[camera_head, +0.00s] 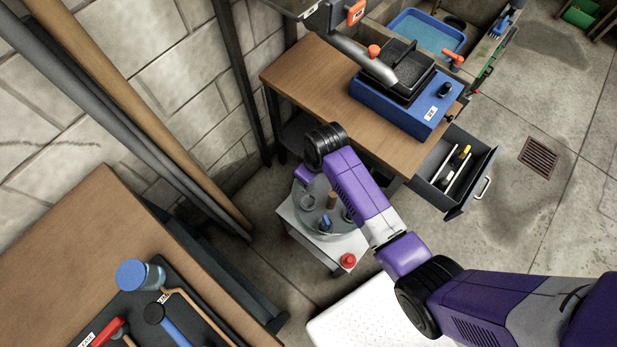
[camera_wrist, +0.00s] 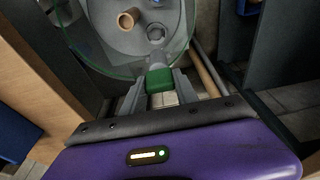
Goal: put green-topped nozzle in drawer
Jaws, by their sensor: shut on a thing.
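The green-topped nozzle (camera_wrist: 160,82) is in my gripper (camera_wrist: 160,98) in the wrist view. The fingers are shut on its green top, and its grey part points away toward a round basin. In the head view my arm hides the gripper's fingers and the nozzle. The open drawer (camera_head: 472,190) sticks out below the right end of the wooden workbench, with a few slim items and dividers inside. My gripper is to the left of the drawer, over the small stand.
A grey stand (camera_head: 300,222) holds a round glass-rimmed basin (camera_wrist: 110,45) with a brown cylinder (camera_wrist: 129,18) in it. A red knob (camera_head: 348,261) is on the stand's front. The workbench (camera_head: 305,75) carries a blue machine (camera_head: 400,108). Open floor lies right of the drawer.

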